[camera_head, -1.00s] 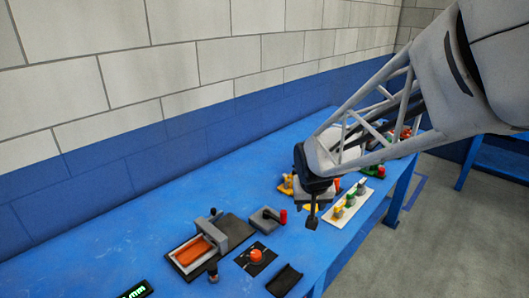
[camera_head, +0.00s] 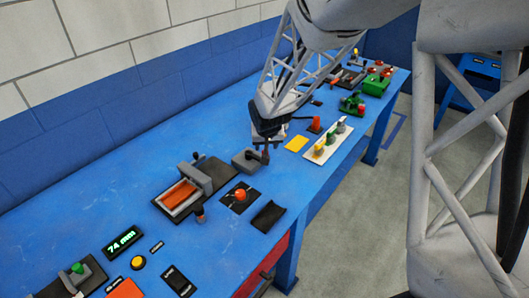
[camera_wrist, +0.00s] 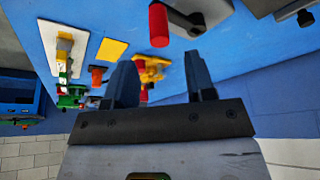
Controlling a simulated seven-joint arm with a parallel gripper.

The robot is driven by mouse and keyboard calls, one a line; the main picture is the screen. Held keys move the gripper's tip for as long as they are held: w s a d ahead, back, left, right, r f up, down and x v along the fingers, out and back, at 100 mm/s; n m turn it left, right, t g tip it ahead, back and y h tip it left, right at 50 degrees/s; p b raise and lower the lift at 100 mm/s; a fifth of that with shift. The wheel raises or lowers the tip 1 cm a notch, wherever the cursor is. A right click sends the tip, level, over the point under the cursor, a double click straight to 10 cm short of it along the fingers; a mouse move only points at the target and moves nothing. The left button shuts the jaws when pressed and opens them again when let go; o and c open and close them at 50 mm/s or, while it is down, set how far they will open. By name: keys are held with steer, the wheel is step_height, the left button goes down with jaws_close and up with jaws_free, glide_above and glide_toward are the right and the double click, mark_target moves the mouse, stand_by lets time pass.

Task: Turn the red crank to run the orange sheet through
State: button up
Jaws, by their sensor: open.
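The crank is a grey block (camera_head: 246,160) with a dark arm and an upright red handle. In the wrist view the red handle (camera_wrist: 158,25) stands just beyond my fingertips, roughly in line with the gap between them, not between the fingers. My gripper (camera_wrist: 162,72) is open and empty; in the head view my gripper (camera_head: 265,150) is at the crank block's right side and largely hides the handle. The orange sheet (camera_head: 178,195) lies in a grey-framed bed, partly under a grey roller bridge (camera_head: 195,176), left of the crank.
A black plate with a round red knob (camera_head: 239,195) and a black tray (camera_head: 269,216) stand in front of the crank.

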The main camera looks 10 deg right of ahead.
steer(key=shift+f, duration=0.15)
steer(key=shift+x, duration=3.75)
jaws_close()
